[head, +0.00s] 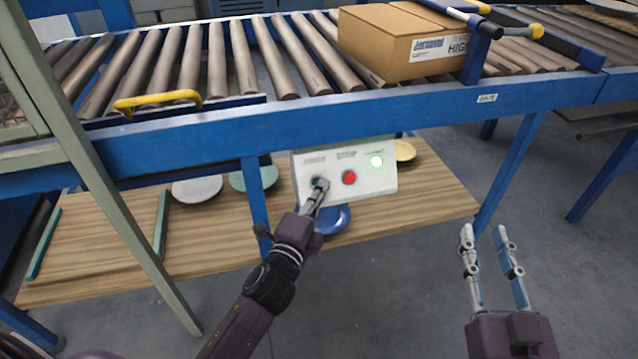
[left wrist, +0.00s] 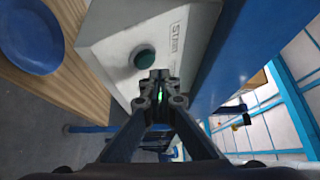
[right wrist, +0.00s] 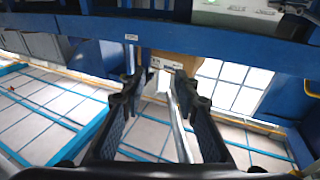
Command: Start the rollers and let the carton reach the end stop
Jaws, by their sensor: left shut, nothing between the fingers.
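The brown carton (head: 373,52) sits on the conveyor rollers (head: 217,60), beside a blue post and bar at the gate. A white control box (head: 335,190) hangs below the blue rail, with a red stop button (head: 349,177), a lit green-white lamp (head: 376,160) and a dark green start button (left wrist: 145,59). My left gripper (head: 321,184) is shut and empty, its tips at the start button in the head view. In the left wrist view its tips (left wrist: 160,76) appear just beside the button; contact cannot be told. My right gripper (head: 484,234) is open and empty, low at the right.
A yellow handle (head: 157,100) is on the rail at left; another yellow-ended lever (head: 523,31) is near the carton. Plates, including a blue one (head: 333,219), lie on the wooden shelf (head: 110,265) below. A grey-green post crosses the left. The floor around my right gripper is clear.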

